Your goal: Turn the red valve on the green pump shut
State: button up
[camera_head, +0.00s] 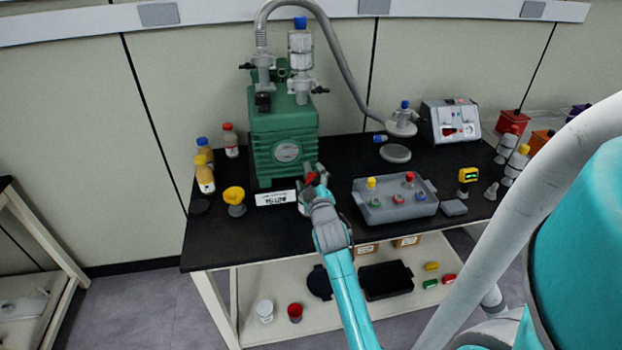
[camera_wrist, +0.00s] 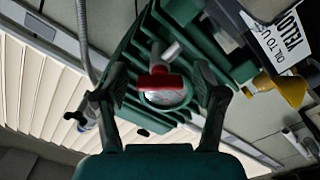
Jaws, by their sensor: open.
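The green pump (camera_head: 283,130) stands on the black bench top, with a round gauge on its front. In the wrist view its ribbed green body (camera_wrist: 128,50) fills the middle. A red valve handle (camera_wrist: 160,82) lies crosswise in front of the round gauge, between my open fingers and apart from both. In the head view a bit of red (camera_head: 310,178) shows at the pump's lower front, partly hidden by my gripper (camera_head: 313,184). My gripper (camera_wrist: 160,76) is open and empty, facing the pump, with one finger on each side of the handle.
A white sign (camera_head: 276,198) and a yellow funnel (camera_head: 234,196) lie left of my gripper. A grey tray (camera_head: 390,212) with coloured knobs is close on the right. A grey hose (camera_head: 345,70) arches from the pump to the right. Several bottles stand left of the pump.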

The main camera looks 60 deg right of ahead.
jog(key=c, duration=1.2)
jog(key=shift+o, duration=0.2)
jog(key=shift+m, duration=0.3)
jog(key=m, duration=0.3)
jog(key=shift+m, duration=2.4)
jog(key=o, duration=1.2)
jog(key=shift+c, duration=0.2)
